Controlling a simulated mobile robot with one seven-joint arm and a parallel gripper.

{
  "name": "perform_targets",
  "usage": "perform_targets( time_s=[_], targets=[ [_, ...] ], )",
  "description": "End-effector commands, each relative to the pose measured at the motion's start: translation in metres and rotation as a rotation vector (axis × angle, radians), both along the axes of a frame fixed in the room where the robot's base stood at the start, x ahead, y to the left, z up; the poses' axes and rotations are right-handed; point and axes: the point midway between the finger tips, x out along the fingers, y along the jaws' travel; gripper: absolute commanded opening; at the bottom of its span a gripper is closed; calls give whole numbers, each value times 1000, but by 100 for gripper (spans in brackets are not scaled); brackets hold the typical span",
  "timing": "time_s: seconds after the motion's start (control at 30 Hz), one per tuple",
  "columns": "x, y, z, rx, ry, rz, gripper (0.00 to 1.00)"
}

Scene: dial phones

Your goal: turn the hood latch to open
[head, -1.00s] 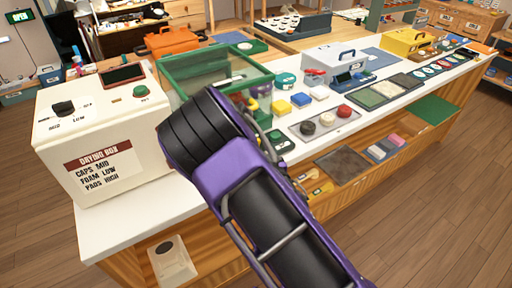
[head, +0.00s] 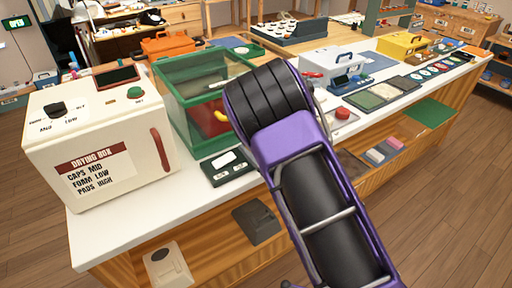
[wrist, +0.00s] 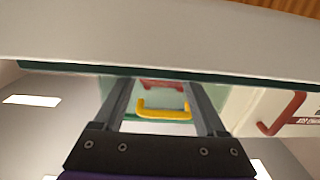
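The hood (head: 183,118) is a clear box with a green frame on the counter, right of the drying box. A yellow handle (head: 221,116) shows low at its front, with something red beside it; I cannot tell whether this handle is the latch. In the wrist view the yellow U-shaped handle (wrist: 163,112) appears between the fingers, apparently beyond them, with a red piece (wrist: 162,85) behind it. My gripper (wrist: 158,90) is open and empty, its two dark fingers apart. In the head view my arm hides the gripper and the hood's right side.
The cream drying box (head: 100,140) with a red handle (head: 161,149) stands close on the hood's left. A dark pad with a white piece (head: 224,160) lies in front of the hood. To the right are a grey case (head: 330,63), trays and small parts on the white counter (head: 110,228).

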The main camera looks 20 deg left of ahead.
Motion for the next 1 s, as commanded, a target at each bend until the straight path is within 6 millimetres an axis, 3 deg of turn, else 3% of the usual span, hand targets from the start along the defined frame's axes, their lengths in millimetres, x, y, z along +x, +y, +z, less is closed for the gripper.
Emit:
perform_targets(
  time_s=[0.3, 0.47, 1.0],
  targets=[
    [-1, -1, -1, 0, 1, -1, 80],
    [-8, -11, -1, 0, 3, -3, 80],
    [-89, -111, -2, -1, 6, -7, 80]
  ],
)
